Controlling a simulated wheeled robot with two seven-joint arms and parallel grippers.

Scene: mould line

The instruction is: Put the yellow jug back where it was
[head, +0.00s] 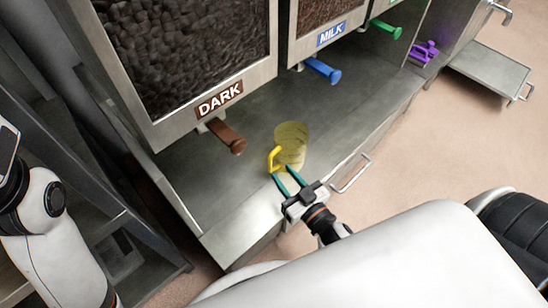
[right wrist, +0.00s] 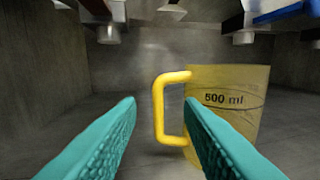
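The yellow jug (head: 292,140) is see-through, with a solid yellow handle, and stands upright on the metal shelf below the dispensers. In the right wrist view the jug (right wrist: 238,84) is marked "500 ml", and its handle (right wrist: 158,110) points left. My right gripper (head: 283,172) is open at the near side of the jug. In the right wrist view the handle appears between the two teal fingers (right wrist: 160,102), and the right finger covers part of the jug's body. I cannot tell whether the fingers touch it. My left arm shows at the left edge, but its gripper is out of view.
Above the shelf hang dispensers with a brown DARK lever (head: 226,136), a blue MILK lever (head: 323,70) and a green lever (head: 386,29). A purple lever (head: 424,52) is farther right. A metal drawer handle (head: 351,174) sits at the shelf front. The shelf left of the jug is clear.

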